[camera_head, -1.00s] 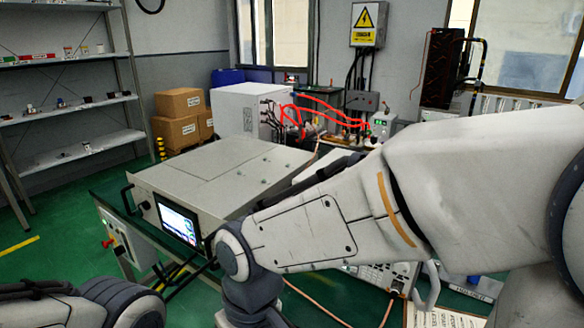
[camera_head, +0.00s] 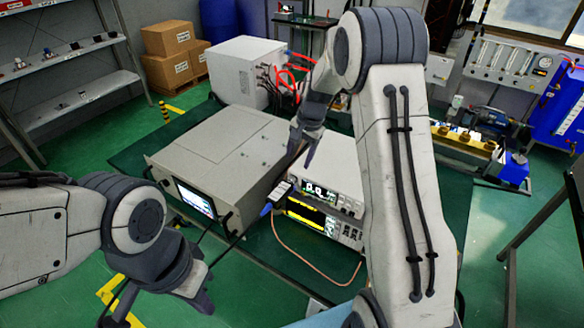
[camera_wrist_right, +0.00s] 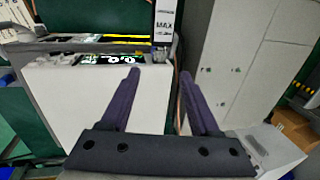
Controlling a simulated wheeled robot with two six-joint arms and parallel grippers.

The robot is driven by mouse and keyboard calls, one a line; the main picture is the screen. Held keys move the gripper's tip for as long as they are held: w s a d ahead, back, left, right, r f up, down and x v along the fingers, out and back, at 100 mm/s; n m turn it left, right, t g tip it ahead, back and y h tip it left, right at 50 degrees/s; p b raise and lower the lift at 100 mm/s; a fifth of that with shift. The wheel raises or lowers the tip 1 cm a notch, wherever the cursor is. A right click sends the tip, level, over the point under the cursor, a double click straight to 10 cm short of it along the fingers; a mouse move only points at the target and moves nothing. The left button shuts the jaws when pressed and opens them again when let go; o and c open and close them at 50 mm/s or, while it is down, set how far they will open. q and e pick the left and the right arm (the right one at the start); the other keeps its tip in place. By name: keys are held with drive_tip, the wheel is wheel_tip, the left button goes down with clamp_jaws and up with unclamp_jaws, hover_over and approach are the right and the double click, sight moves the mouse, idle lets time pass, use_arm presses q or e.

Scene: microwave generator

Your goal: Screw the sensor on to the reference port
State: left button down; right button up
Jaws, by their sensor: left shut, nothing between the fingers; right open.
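A small light box with dark lettering (camera_head: 283,188), probably the sensor, is beside the front of the power meter (camera_head: 325,196), whose display reads about 0.0. In the right wrist view, this lettered white body (camera_wrist_right: 166,20) is just beyond the fingertips. The reference port cannot be made out. My right gripper (camera_head: 302,152) is open and empty above the gap between the meter and the large grey generator (camera_head: 215,150). Its spread fingers (camera_wrist_right: 160,78) also show in the right wrist view, over the meter's white top. My left gripper (camera_head: 204,302) is shut and empty, low in front of the generator.
A second instrument with a yellow-lit screen (camera_head: 312,214) is under the meter. A copper-coloured cable (camera_head: 300,254) loops in front. A white cabinet (camera_head: 238,68) with red cables stands behind. Some green bench top (camera_head: 262,262) is bare at the front.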

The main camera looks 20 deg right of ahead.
sight(292, 179)
drive_tip(key=p+x, duration=0.2)
drive_tip(key=x, duration=0.8)
drive_tip(key=shift+p, duration=0.4)
clamp_jaws()
